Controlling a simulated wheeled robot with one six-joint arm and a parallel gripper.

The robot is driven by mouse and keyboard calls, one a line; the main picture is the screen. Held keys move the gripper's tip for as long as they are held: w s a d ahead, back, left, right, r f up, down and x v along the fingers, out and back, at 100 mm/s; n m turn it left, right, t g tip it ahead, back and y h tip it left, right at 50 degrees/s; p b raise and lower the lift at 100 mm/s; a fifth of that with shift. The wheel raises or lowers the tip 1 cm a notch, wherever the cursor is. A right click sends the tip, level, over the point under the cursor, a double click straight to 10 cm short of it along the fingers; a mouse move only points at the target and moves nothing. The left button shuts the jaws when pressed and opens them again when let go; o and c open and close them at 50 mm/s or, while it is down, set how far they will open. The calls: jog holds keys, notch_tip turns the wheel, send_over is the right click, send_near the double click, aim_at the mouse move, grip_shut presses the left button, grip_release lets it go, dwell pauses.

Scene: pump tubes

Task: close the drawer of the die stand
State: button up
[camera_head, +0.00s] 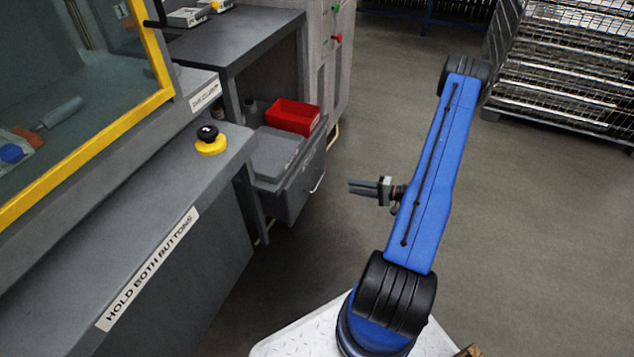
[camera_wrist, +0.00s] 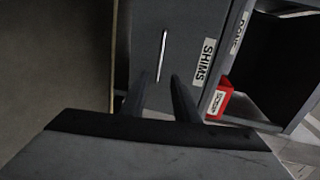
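The die stand (camera_head: 225,45) is a dark grey bench at the left back. Its grey drawer (camera_head: 300,185) stands pulled out, with a pale bar handle (camera_head: 317,184) on its front. My gripper (camera_head: 352,187) is to the right of the drawer front, apart from it, with its fingers pointing left towards it. In the wrist view, the drawer front (camera_wrist: 190,30) and its handle (camera_wrist: 162,55) show beyond the fingers (camera_wrist: 158,78), near a SHIMS label. The fingers are apart with nothing between them. The far part of the drawer is partly hidden under the bench.
A grey press with a yellow frame (camera_head: 150,50) and a black-and-yellow button (camera_head: 210,140) fills the left. A wire rack (camera_head: 570,60) stands at the back right. The floor right of the drawer is clear.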

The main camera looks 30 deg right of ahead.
aim_at(319, 182)
jog(key=x, duration=1.6)
jog(key=shift+w+a+f, duration=0.15)
jog(key=shift+w+a, duration=0.05)
jog(key=shift+w, duration=0.15)
grip_shut()
